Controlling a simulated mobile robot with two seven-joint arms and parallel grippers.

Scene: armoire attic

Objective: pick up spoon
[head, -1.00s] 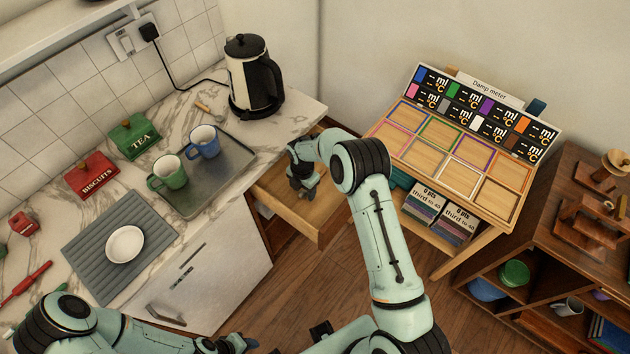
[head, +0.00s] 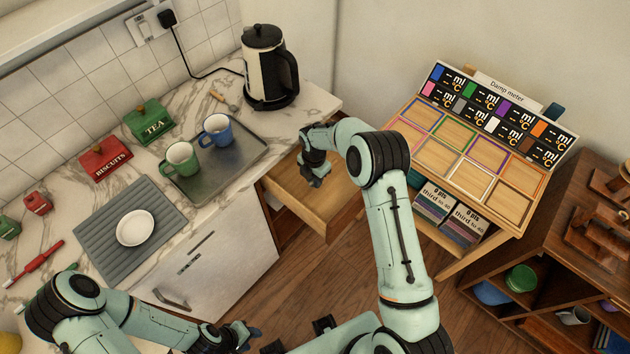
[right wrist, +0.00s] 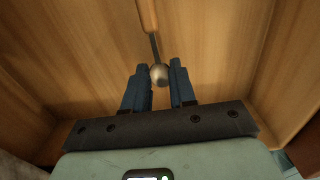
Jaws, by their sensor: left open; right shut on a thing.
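The spoon (right wrist: 158,74) has a round metal bowl, a dark metal neck and a wooden handle. In the right wrist view its bowl is between the fingertips of my right gripper (right wrist: 160,78), which is shut on it. The handle points away, toward the top of that view. In the head view my right gripper (head: 314,176) is over the open wooden drawer (head: 299,204); the spoon cannot be made out there. I cannot tell if the spoon touches the drawer bottom. My left gripper (head: 244,335) is open and empty, low in front of the cabinet.
The counter above the drawer holds a kettle (head: 268,68), a metal tray (head: 235,168) with a green mug (head: 180,158) and a blue mug (head: 216,129), and a grey mat (head: 98,240) with a white dish (head: 135,228). A display table (head: 436,154) and shelf (head: 540,240) stand right.

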